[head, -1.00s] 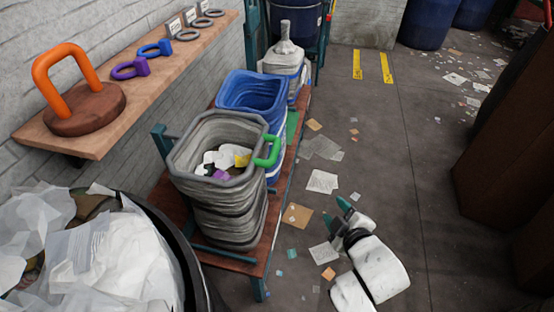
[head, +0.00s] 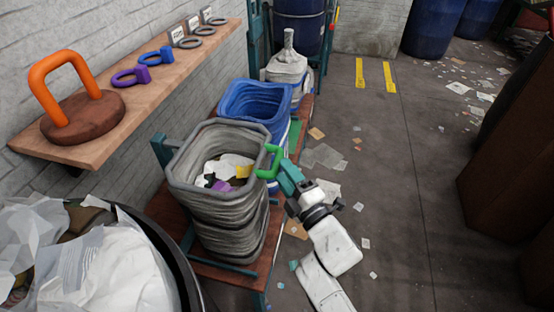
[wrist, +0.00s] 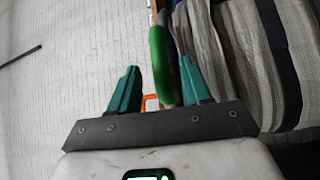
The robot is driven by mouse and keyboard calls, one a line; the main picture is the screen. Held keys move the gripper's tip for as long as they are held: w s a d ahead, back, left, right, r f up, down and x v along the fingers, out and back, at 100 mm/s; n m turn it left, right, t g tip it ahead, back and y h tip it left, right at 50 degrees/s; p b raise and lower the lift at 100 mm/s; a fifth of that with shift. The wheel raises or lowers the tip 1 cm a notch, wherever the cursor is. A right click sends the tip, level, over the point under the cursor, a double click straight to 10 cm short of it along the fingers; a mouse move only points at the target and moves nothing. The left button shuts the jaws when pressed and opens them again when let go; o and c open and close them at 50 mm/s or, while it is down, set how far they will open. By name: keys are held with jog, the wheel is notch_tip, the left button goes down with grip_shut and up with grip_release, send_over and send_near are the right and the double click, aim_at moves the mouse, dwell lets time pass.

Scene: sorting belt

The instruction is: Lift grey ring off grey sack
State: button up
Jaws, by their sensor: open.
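The grey sack (head: 228,228) stands on the low bench, with paper scraps inside its mouth. The grey ring (head: 192,189) sits around the sack's top edge. A green handle (head: 269,162) sticks out from the ring's right side. My gripper (head: 286,172) is at the green handle, to the right of the sack. In the wrist view, my gripper (wrist: 158,72) is open, with a teal finger on each side of the green handle (wrist: 162,62). The right finger is much closer to the handle, and contact cannot be told. The sack's ribbed side (wrist: 240,65) fills the right.
A blue-rimmed sack (head: 252,98) and a whitish tied sack (head: 287,68) stand behind on the bench (head: 228,272). A wall shelf (head: 103,150) holds an orange handle and several rings. A large bin with white bags is front left. Littered floor lies right.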

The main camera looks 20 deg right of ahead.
jog(key=shift+w+a+r, duration=0.15)
jog(key=shift+w+a, duration=0.05)
jog(key=shift+w, duration=0.9)
jog(key=shift+w+a+r, duration=0.15)
jog(key=shift+w, duration=0.95)
grip_shut()
